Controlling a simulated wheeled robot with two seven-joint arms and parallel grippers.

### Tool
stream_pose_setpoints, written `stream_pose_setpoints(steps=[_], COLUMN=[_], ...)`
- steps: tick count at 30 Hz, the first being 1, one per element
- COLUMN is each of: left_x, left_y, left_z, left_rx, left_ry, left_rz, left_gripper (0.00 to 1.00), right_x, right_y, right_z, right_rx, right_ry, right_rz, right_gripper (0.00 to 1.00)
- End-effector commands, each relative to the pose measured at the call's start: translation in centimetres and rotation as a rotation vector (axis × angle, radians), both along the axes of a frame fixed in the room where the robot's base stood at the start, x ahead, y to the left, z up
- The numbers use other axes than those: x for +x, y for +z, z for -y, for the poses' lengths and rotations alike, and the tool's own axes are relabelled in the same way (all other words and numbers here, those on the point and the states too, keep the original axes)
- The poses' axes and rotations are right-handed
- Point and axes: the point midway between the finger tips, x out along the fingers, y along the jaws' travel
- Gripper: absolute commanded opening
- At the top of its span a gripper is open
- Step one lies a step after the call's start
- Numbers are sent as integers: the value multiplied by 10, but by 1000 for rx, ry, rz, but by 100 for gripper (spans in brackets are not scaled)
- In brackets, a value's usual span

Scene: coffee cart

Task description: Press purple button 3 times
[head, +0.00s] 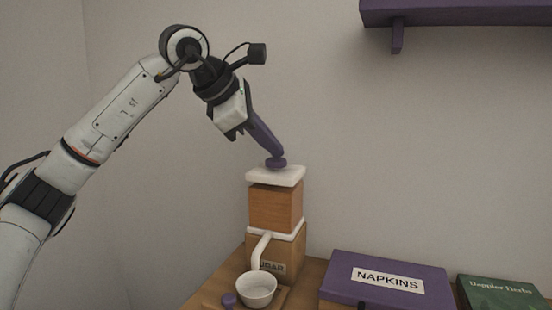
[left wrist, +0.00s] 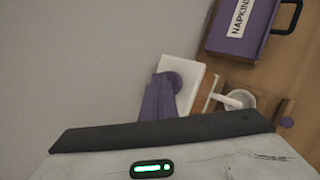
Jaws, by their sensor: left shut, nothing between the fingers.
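The purple button (head: 276,162) is a small round knob on the white top (head: 290,176) of a wooden dispenser (head: 275,208). It also shows in the left wrist view (left wrist: 173,81), just beyond my fingers. My left gripper (head: 274,151) points down and to the right, with its purple fingers shut and empty. Its fingertips are at the button and appear to touch it or nearly so; I cannot tell whether the button is pressed down. My right gripper is in neither view.
A white cup (head: 257,289) stands under the dispenser's white spout, near a small purple knob (head: 229,299). A purple napkins box (head: 385,283) and a green box (head: 500,292) lie to the right. A purple shelf (head: 460,13) hangs at upper right. The air around the dispenser top is clear.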

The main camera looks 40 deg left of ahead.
Motion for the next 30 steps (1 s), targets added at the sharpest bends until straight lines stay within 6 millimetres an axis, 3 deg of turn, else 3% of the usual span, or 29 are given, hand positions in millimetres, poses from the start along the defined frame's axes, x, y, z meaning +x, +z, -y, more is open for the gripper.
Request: stream_pose_setpoints(steps=[22, 30], left_x=[0, 0], left_y=[-9, 0], left_z=[0, 0], left_rx=[1, 2], left_ry=[1, 1], left_rz=[-6, -6], left_gripper=[0, 0], right_x=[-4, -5], right_y=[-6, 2], right_z=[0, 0], right_rx=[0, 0], right_ry=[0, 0], right_rz=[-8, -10], right_gripper=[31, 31])
